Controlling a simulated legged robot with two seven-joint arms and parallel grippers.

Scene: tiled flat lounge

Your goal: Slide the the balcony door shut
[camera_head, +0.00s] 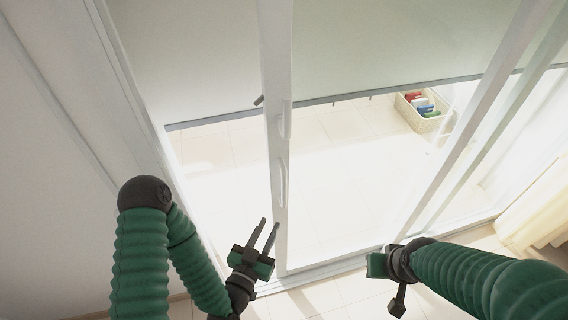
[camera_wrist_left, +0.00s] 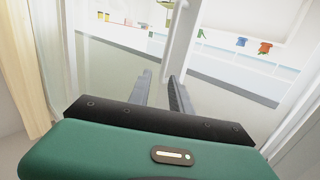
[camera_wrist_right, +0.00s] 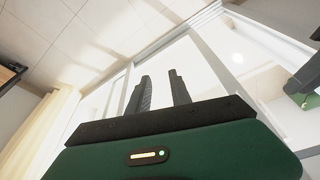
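The balcony door is a white-framed sliding door in the head view. Its upright frame (camera_head: 276,60) stands near the middle and carries a pale curved handle (camera_head: 283,183). My left gripper (camera_head: 269,222) is open, just below and left of the handle, its fingers close to the upright. I cannot tell if they touch it. The left wrist view shows its two fingers (camera_wrist_left: 160,75) apart, with a white upright beyond. My right gripper (camera_wrist_right: 159,74) is open and empty in its wrist view. In the head view it is low, right of the upright; its fingers are not clear there.
Blinds (camera_head: 400,45) hang over the upper glass. A floor track (camera_head: 320,268) runs along the door's foot. A basket of coloured things (camera_head: 408,113) stands outside. A cream curtain (camera_head: 540,215) hangs at right. A plain wall (camera_head: 45,190) is at left.

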